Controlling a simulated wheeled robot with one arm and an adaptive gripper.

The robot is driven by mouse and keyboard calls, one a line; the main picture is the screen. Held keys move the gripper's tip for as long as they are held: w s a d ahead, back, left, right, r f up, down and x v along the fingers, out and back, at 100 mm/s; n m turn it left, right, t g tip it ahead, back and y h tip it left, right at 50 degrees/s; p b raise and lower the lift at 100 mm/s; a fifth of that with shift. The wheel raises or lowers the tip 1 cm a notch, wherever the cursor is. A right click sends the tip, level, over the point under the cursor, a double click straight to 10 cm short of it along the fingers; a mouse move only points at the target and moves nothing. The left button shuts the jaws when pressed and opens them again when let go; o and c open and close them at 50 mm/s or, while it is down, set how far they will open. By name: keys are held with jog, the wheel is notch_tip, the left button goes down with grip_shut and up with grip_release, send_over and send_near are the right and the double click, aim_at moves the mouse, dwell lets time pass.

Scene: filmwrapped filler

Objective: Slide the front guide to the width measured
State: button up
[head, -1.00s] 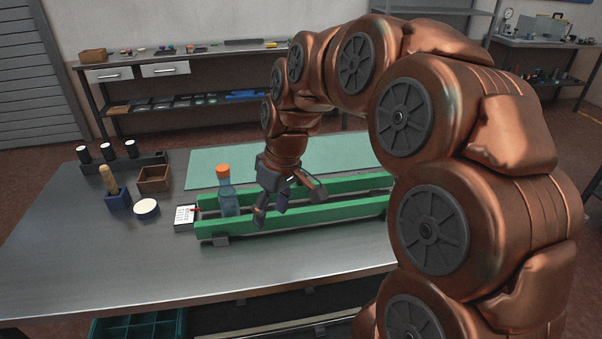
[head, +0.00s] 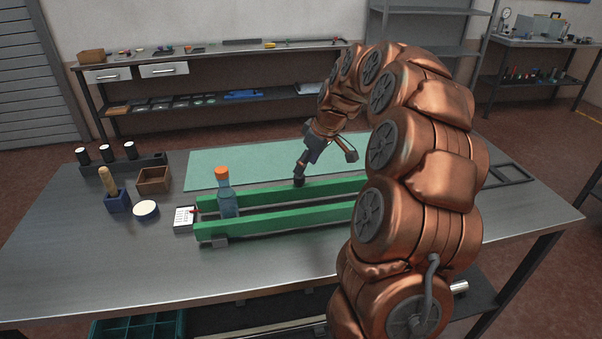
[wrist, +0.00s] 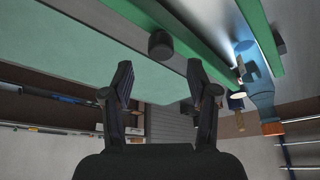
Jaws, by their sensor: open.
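The front guide (head: 275,231) is the green rail on the near side of the bench fixture. The back guide (head: 262,194) runs parallel behind it. A blue bottle (head: 228,203) with an orange cap stands upright between them at the left end. My gripper (head: 299,181) is over the back guide, away from the front one. In the wrist view its fingers (wrist: 160,84) are apart and empty. A dark round knob (wrist: 160,43) shows beyond the fingertips, beside the back guide (wrist: 188,45). The front guide also shows in the wrist view (wrist: 261,35), further right. My arm hides the guides' right ends.
A white printed card (head: 184,217) with a red mark lies at the guides' left end. A wooden box (head: 153,180), blue holder (head: 118,202) and white round lid (head: 146,210) stand further left. A green mat (head: 240,168) lies behind. The bench front is clear.

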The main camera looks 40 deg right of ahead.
aim_at(299, 187)
jog(key=p+x, duration=0.1)
jog(key=x, duration=0.4)
jog(key=shift+f, duration=0.1)
grip_shut()
dwell(0.4)
